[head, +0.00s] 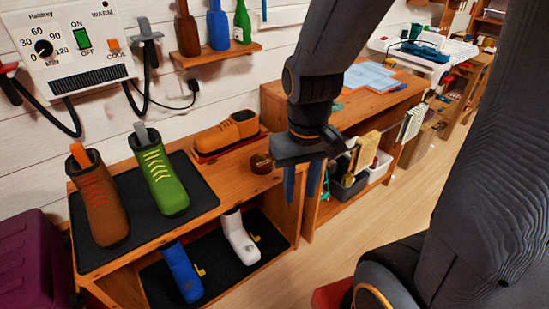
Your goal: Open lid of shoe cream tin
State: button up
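A small dark brown round tin (261,163), which looks like the shoe cream tin, sits on the right part of the wooden bench top (232,180). It is small in the picture, and I cannot make out the seam of its lid. My gripper (301,187) points downward with its blue fingers apart and nothing visible between them. It appears to the right of the tin, near the bench's right edge, and does not appear to touch it.
A brown boot (98,205) and a green boot (161,178) stand on a dark mat. An orange shoe (228,134) lies behind the tin. Blue and white boots (240,240) are on the lower shelf. A wooden desk (365,106) stands to the right.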

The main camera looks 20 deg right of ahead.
aim_at(262, 160)
jog(key=k, duration=0.5)
jog(key=z, duration=1.2)
jog(key=i, duration=1.15)
jog(key=u, duration=1.3)
